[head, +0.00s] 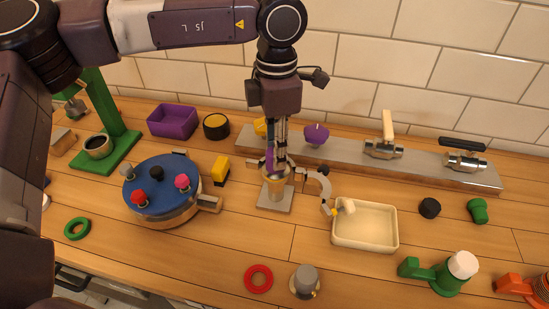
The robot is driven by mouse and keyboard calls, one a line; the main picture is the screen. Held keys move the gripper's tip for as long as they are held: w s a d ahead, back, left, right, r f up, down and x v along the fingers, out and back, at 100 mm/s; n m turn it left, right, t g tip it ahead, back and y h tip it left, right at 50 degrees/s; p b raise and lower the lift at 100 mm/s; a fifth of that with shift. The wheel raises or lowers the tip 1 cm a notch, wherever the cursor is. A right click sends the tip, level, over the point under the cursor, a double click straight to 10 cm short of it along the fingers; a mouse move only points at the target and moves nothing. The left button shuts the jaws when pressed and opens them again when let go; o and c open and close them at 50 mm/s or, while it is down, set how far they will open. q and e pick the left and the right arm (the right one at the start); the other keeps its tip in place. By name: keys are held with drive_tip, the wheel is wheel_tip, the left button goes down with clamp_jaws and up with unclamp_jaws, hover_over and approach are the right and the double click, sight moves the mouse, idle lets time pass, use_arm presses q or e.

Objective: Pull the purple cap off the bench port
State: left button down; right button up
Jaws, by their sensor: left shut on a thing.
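My left gripper (275,168) points down over the bench port (276,192), a metal fitting on a small square plate near the middle of the bench. It is shut on a purple cap (270,158), which shows as a narrow strip between the fingers at the port's mouth. The fingers hide most of this cap, and I cannot tell whether it is seated or lifted clear. An open hinged clamp (319,183) hangs at the port's right side. Another purple cap (317,133) sits on the metal rail behind. My right gripper is not in view.
The metal rail (345,159) with two valves (383,149) runs along the tiled wall. A cream tray (364,244) stands right of the port. A blue-topped round unit (160,188) and a purple bin (172,121) stand left. Loose rings, caps and fittings lie around; the front middle has free room.

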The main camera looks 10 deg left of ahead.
use_arm(q)
drive_tip(key=shift+r, duration=0.2)
drive_tip(key=shift+r, duration=0.35)
drive_tip(key=shift+r+p, duration=0.15)
drive_tip(key=shift+p, duration=0.15)
drive_tip(key=shift+r+p, duration=1.1)
drive_tip(key=shift+r, duration=1)
drive_tip(key=shift+f, duration=0.1)
